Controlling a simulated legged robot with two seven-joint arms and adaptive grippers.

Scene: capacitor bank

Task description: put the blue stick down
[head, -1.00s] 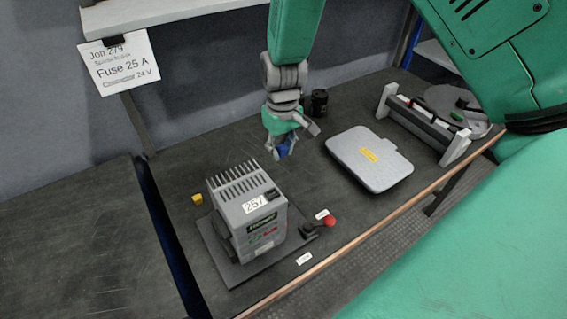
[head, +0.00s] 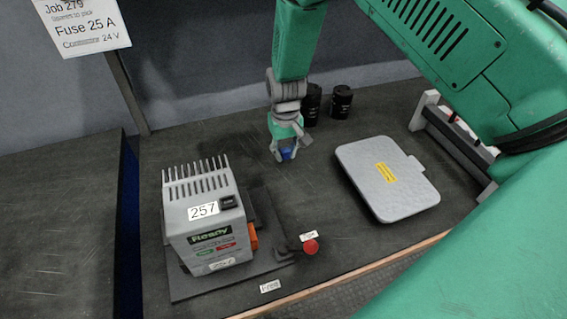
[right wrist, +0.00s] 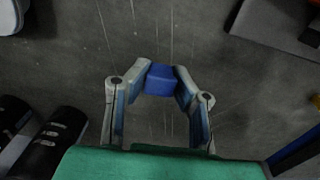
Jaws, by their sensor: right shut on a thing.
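The blue stick (head: 288,154) is held between the fingertips of my right gripper (head: 290,152). In the right wrist view, its blue end (right wrist: 158,80) fills the gap between the two fingertips of the right gripper (right wrist: 160,82); the rest of its length is hidden. The gripper points down over the dark bench (head: 330,235), between the grey unit marked 257 (head: 208,215) and the grey lidded case (head: 388,178). I cannot tell whether the stick touches the bench. My left gripper is not in view.
Two black cylinders (head: 341,102) stand behind the gripper. A red-knobbed lever (head: 311,247) sits at the unit's right. A rack (head: 455,135) stands at the right, partly behind my green arm.

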